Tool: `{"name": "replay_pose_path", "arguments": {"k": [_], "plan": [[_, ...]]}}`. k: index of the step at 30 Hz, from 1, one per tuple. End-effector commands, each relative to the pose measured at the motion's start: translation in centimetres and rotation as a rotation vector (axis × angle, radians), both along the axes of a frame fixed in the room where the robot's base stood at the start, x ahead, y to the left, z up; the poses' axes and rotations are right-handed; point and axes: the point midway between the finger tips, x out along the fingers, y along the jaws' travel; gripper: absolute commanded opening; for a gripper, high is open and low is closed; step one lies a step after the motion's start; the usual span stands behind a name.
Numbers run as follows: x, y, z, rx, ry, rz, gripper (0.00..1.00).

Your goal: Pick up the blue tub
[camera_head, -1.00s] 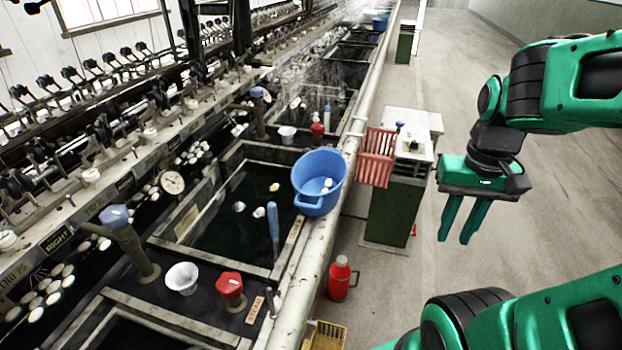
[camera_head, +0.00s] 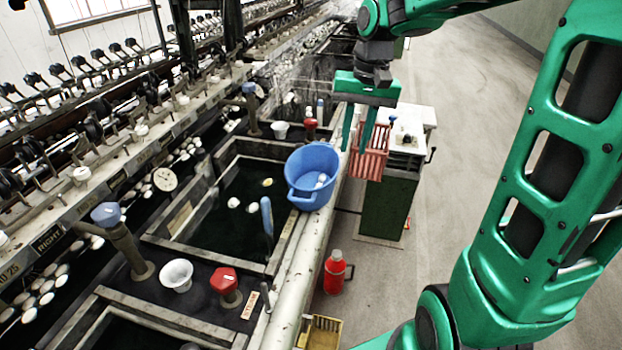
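The blue tub (camera_head: 312,197) sits tilted on the edge of the basin (camera_head: 240,243), beside the long pale pipe. A small white item lies inside it. My gripper (camera_head: 355,141) hangs above and to the right of the tub in the picture, fingers pointing down. Its two green fingers are apart with nothing seen between them. The fingers do not appear to touch the tub. The red basket behind them is partly covered by a finger.
A red slatted basket (camera_head: 372,163) hangs by a green cabinet (camera_head: 385,208) with a white top. A red flask (camera_head: 334,272) and a yellow crate (camera_head: 321,332) stand on the floor. A long pipe (camera_head: 300,262) runs along the basins. Open floor lies to the right.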

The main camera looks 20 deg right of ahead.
Motion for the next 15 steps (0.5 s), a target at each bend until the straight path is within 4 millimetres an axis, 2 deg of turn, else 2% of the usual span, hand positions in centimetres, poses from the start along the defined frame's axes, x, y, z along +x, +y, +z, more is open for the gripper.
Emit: {"name": "replay_pose_path", "arguments": {"k": [1, 5, 15], "plan": [[0.9, 0.6, 0.0, 0.009, -0.001, 0.008, 0.24], [2.0, 1.4, -0.3, 0.021, -0.002, 0.014, 0.24], [2.3, 1.7, -4.8, 0.024, -0.001, 0.013, 0.24]]}}
